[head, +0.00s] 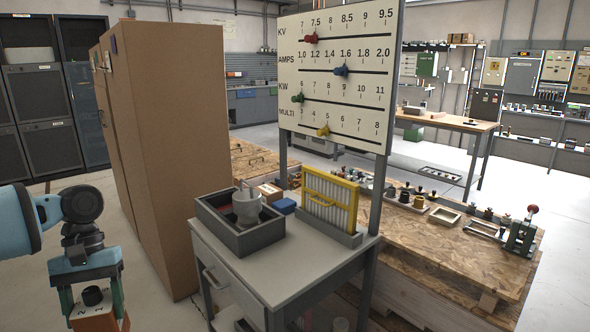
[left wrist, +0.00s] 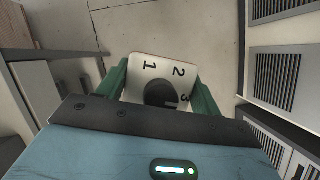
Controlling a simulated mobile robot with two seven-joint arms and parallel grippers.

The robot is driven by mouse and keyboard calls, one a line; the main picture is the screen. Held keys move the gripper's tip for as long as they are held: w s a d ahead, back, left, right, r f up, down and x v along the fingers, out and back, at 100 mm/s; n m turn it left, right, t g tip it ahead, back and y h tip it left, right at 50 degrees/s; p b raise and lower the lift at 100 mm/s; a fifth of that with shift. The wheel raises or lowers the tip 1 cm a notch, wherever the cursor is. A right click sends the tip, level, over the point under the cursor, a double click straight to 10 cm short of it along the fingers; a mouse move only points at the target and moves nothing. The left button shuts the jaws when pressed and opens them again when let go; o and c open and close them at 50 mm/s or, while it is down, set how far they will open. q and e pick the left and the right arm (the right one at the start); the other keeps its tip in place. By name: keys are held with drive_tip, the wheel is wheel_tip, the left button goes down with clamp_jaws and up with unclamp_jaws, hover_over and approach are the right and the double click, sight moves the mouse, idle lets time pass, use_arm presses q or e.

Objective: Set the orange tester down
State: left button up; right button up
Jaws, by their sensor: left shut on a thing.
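The orange tester (head: 96,322) is at the lower left of the head view, cut by the bottom edge. It has a black knob on its top. In the left wrist view its white top face (left wrist: 160,70) shows the digits 1, 2 and 3 around the knob. My left gripper (head: 92,298) is shut on the tester, with a green finger on each side of it. In the left wrist view the floor shows beyond the tester, so it is held in the air. My right gripper is in neither view.
A grey cart (head: 283,279) stands right of the tall brown cabinet (head: 172,125). It bears a dark tray (head: 262,238) with a light grey cup-like thing, a blue box (head: 284,206) and a yellow-framed panel (head: 329,202). A slider board (head: 338,70) rises behind. The cart's front top is clear.

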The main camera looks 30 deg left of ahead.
use_arm(q)
drive_tip(key=shift+s+d+f, duration=0.1)
drive_tip(key=shift+d+f, duration=0.35)
drive_tip(key=shift+f, duration=0.25)
drive_tip(key=w+d+f+m+g+y, duration=0.1)
drive_tip(key=w+d+f+m, duration=0.2)
drive_tip(key=d, duration=0.8)
drive_tip(key=w+d+f+m+y, duration=0.1)
drive_tip(key=w+d+m, duration=0.3)
drive_tip(key=d, duration=0.8)
drive_tip(key=w+d+r+m+y, duration=0.1)
drive_tip(key=w+d+r, duration=0.1)
drive_tip(key=d, duration=0.2)
drive_tip(key=w+d+r+m, duration=0.1)
drive_tip(key=w+d+r, duration=0.1)
drive_tip(key=d, duration=0.1)
drive_tip(key=s+r+p, duration=0.8)
drive_tip(key=p, duration=0.3)
drive_tip(key=shift+s, duration=0.3)
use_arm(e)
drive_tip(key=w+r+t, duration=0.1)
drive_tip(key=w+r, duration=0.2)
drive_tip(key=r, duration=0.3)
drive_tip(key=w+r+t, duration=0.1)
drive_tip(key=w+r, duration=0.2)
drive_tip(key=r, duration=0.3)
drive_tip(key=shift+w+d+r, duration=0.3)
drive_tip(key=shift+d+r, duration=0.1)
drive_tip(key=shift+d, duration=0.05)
